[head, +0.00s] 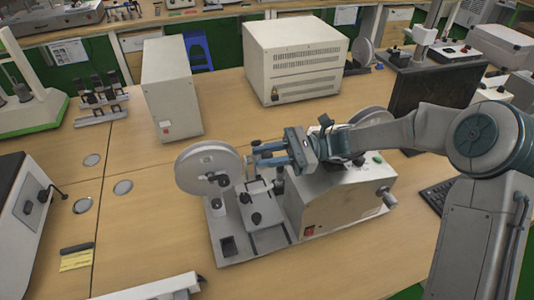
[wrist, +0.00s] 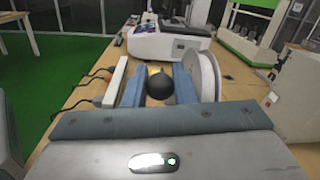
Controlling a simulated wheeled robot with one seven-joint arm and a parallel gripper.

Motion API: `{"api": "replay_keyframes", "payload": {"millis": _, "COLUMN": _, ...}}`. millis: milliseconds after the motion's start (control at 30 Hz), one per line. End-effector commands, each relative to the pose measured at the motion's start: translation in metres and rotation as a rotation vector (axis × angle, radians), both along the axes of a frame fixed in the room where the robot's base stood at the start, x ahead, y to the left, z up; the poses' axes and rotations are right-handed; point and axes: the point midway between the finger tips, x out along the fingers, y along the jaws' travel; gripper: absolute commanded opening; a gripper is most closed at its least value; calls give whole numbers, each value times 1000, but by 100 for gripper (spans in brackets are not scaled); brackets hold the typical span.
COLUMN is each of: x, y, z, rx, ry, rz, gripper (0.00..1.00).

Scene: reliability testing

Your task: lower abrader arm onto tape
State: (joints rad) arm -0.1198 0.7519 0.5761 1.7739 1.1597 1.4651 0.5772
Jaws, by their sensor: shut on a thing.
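The abrader machine (head: 340,195) stands on the wooden bench, with a beige box body, a flat base plate and a large pale wheel (head: 196,180) at its left. My gripper (head: 256,153) is over the machine, just right of that wheel, with its fingers pointing left. In the wrist view, a round black knob (wrist: 160,86) sits between my two blue-grey fingers, which are shut on it. I take it as the abrader arm's knob; the arm below it is mostly hidden by my gripper. The pale wheel (wrist: 206,76) is beside the right finger. I cannot make out the tape clearly.
A tall beige box (head: 172,90) and a wide vented box (head: 295,62) stand behind the machine. A dark monitor (head: 435,90) and keyboard (head: 437,197) are at the right. A yellow note (head: 76,261) lies front left. Bench left of the machine is mostly clear.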

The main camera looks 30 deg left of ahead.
Motion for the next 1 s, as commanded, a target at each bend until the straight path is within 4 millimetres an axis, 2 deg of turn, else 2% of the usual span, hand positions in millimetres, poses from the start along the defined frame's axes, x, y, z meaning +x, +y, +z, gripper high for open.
{"api": "replay_keyframes", "payload": {"millis": 33, "x": 0, "y": -1, "z": -1, "rx": -3, "ry": 3, "rz": -1, "gripper": 27}}
{"api": "replay_keyframes", "payload": {"millis": 100, "x": 1, "y": -1, "z": -1, "rx": -2, "ry": 2, "rz": -1, "gripper": 43}}
{"api": "replay_keyframes", "payload": {"millis": 467, "x": 1, "y": 0, "z": 4, "rx": 0, "ry": -1, "rz": -1, "gripper": 43}}
{"api": "replay_keyframes", "payload": {"millis": 567, "x": 1, "y": 0, "z": 15, "rx": 0, "ry": -3, "rz": -1, "gripper": 43}}
{"api": "replay_keyframes", "payload": {"millis": 700, "x": 1, "y": -1, "z": 43, "rx": 1, "ry": -5, "rz": -3, "gripper": 43}}
{"api": "replay_keyframes", "payload": {"millis": 1000, "x": 22, "y": -65, "z": 79, "rx": -2, "ry": -2, "rz": -7, "gripper": 43}}
